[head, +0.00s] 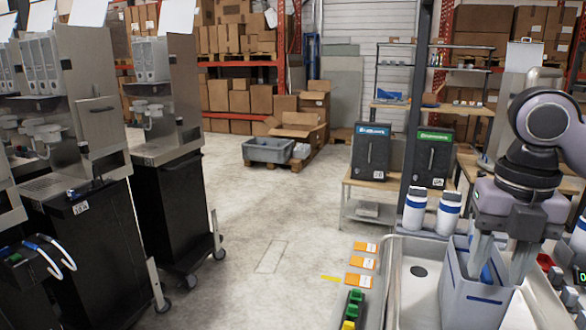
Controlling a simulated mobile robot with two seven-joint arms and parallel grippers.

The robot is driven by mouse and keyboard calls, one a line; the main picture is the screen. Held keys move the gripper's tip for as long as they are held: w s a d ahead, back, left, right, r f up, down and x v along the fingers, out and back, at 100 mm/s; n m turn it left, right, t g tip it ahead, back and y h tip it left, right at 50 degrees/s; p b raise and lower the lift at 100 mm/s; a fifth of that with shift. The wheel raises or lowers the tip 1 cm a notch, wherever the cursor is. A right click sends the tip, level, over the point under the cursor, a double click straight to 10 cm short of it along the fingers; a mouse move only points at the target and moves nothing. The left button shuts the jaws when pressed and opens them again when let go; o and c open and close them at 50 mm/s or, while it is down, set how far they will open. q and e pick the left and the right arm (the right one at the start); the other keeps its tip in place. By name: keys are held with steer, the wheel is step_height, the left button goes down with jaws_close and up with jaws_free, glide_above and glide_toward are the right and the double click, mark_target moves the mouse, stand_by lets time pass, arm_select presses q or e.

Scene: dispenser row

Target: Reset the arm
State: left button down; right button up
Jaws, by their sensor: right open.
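My right arm comes in at the right edge. Its gripper (500,266) points down with its two fingers spread apart, over a light grey open box (466,300) with a blue stripe. The fingertips overlap the box's opening in the picture; I cannot tell how deep they reach. Something blue shows between the fingers, mostly hidden by them and the box wall. My left gripper is not in view.
Two white bottles with blue bands (415,208) stand behind the grey tray (396,275). Orange cards (361,262) lie left of it. Dispenser cabinets on black carts (75,240) line the left. The middle floor is clear, with a grey bin (268,150) farther back.

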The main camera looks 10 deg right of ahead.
steer(key=s+a+f+m+t+y, duration=0.15)
steer(key=a+f+m, duration=0.35)
steer(key=a+f, duration=0.5)
steer(key=a+f+m+t+y, duration=0.15)
steer(key=a+f+m, duration=0.45)
steer(key=f, duration=0.6)
steer(key=s+d+f+m+h, duration=0.1)
steer(key=s+d+f+m, duration=0.2)
steer(key=s+f+m, duration=0.35)
steer(key=s+d+f+m+h, duration=0.2)
steer(key=s+d+f+m, duration=0.2)
steer(key=s+m, duration=0.5)
steer(key=w+a+f+m+t+y, duration=0.1)
steer(key=w+a+f+t+y, duration=0.1)
steer(key=w+f+t, duration=0.5)
steer(key=shift+w+a+f, duration=0.6)
steer(key=shift+w+f, duration=0.05)
